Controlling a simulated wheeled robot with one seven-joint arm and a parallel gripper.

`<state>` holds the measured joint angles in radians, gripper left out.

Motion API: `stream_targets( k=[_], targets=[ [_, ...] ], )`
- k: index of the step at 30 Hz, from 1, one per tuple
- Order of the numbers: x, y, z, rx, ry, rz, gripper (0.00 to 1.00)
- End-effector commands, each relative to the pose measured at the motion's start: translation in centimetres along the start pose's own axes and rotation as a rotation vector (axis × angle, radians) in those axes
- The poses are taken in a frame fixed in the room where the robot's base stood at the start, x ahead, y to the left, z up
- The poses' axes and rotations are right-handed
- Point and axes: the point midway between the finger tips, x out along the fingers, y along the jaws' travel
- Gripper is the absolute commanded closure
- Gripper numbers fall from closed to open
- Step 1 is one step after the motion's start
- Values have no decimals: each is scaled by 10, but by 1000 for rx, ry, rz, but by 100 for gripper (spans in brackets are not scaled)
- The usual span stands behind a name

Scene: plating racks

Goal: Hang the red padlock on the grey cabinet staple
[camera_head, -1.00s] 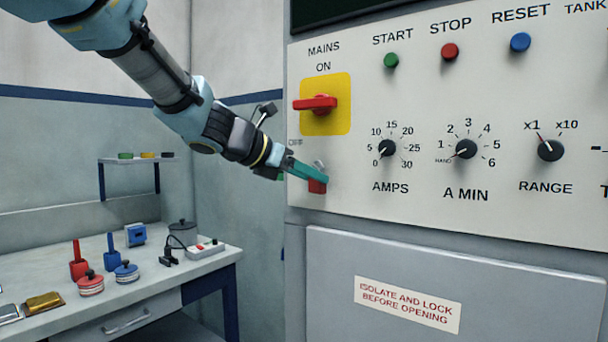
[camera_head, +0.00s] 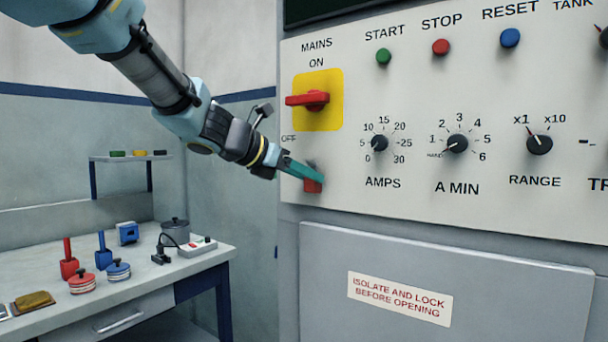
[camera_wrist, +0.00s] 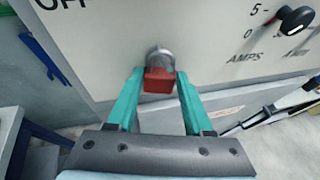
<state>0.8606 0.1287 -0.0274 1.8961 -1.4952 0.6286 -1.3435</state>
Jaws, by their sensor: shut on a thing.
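The red padlock (camera_head: 313,186) is between the teal fingers of my gripper (camera_head: 320,179), just in front of the control panel's lower left part, below the yellow mains switch plate. In the wrist view the padlock's red body (camera_wrist: 158,82) sits between both fingertips (camera_wrist: 159,74), with a grey rounded metal part directly above it against the panel. I cannot tell where the shackle ends and the grey staple begins, or whether the shackle is around the staple. My gripper is shut on the padlock.
The red mains handle (camera_head: 308,99) juts out above the padlock. Knobs such as the AMPS knob (camera_head: 379,143) are to the right. A workbench (camera_head: 150,290) at the left holds red and blue items, a pot and a power strip. The floor gap between bench and cabinet looks clear.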

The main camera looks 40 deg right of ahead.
Motion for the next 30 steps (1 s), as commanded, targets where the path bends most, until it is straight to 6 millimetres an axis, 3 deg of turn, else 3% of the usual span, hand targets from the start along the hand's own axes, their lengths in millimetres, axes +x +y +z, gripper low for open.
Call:
stream_targets(
  k=[1, 2, 11, 23, 30],
  targets=[
    [2, 0, -4, -4, 6, -1, 100],
    [2, 0, -4, -4, 7, -2, 48],
    [2, 0, -5, -5, 8, 0, 14],
    [-2, 3, -6, -6, 8, 6, 14],
    [-42, 1, -3, -1, 1, 5, 14]
  ],
)
